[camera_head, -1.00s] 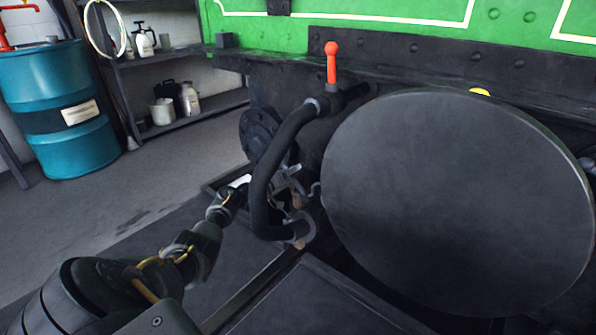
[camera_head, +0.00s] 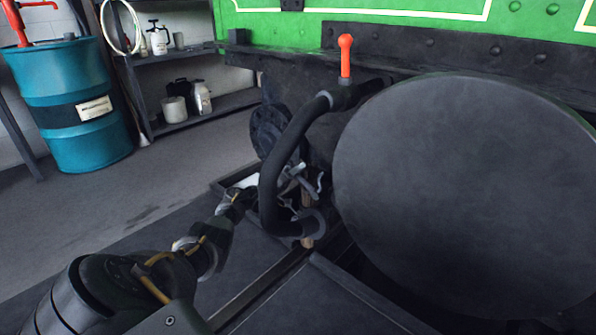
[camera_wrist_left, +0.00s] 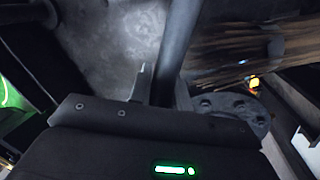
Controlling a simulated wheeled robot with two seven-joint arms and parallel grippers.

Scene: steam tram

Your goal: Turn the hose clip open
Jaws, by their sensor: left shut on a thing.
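A thick black hose (camera_head: 274,185) curves down from the fitting under the red-handled lever (camera_head: 346,56) to a grey collar (camera_head: 316,220) low beside the big round buffer. My left gripper (camera_head: 304,185) is behind the hose in the head view, with grey metal parts showing to its right. It is shut on the hose clip, but the hose and the gripper hide the clip, so its angle cannot be told. In the left wrist view one grey finger (camera_wrist_left: 142,85) stands beside a dark bar-like shape. My right gripper is not in view.
The large dark buffer disc (camera_head: 468,190) fills the right side, close to the hose. A blue drum (camera_head: 75,140) and a shelf (camera_head: 215,108) with containers stand at the back left. The floor between is clear. A dark flange with bolts (camera_wrist_left: 232,106) shows in the left wrist view.

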